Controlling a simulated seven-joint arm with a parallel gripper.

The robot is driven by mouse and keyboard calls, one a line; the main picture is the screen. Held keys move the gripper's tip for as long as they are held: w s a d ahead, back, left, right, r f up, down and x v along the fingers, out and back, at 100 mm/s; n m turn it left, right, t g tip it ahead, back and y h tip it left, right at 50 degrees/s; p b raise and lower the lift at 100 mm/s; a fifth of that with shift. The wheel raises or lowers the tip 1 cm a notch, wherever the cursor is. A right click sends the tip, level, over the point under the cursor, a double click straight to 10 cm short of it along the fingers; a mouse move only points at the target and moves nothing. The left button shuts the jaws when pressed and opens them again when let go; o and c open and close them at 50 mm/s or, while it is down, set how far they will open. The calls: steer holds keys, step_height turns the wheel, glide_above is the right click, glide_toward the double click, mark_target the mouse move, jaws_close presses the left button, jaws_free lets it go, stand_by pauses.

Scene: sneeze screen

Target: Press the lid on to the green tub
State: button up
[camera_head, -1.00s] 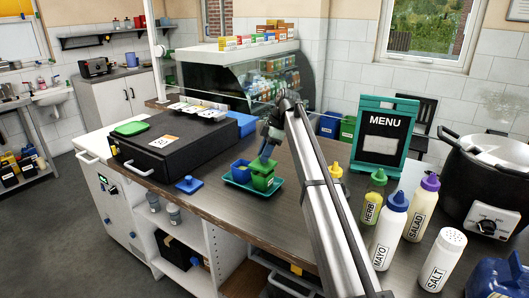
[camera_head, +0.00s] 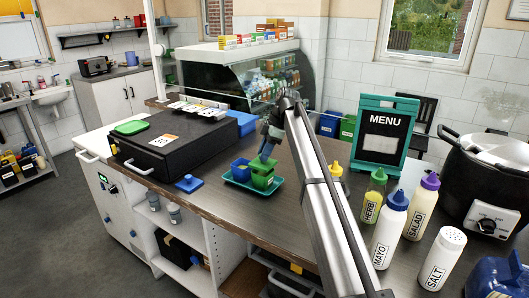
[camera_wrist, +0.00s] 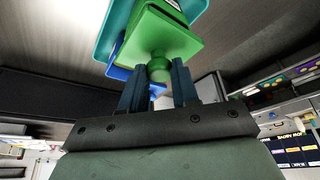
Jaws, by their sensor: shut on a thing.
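My gripper (camera_head: 267,153) is above the teal tray (camera_head: 236,180) on the counter. In the wrist view its two blue fingers (camera_wrist: 160,74) are shut on the knob of a green lid (camera_wrist: 160,42). In the head view the green lid (camera_head: 264,164) is over the green tub (camera_head: 262,181), looking slightly tilted and a little above the rim. Exact contact between lid and tub cannot be told. A blue tub (camera_head: 240,171) stands beside the green tub in the tray.
A blue lid (camera_head: 189,183) lies on the counter near the front edge. A black case (camera_head: 180,140) with a green square piece (camera_head: 131,127) on top is at left. Bottles (camera_head: 390,240) and a menu board (camera_head: 383,135) stand at right. Counter in front of the tray is clear.

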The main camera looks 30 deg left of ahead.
mark_target(272, 161)
steer(key=shift+f, duration=1.5)
stand_by(3.9)
steer(key=o, duration=1.1)
steer(key=shift+w+r, duration=0.1)
steer(key=shift+r, duration=0.05)
steer(key=shift+v, duration=3.35)
steer(key=shift+d, duration=0.1)
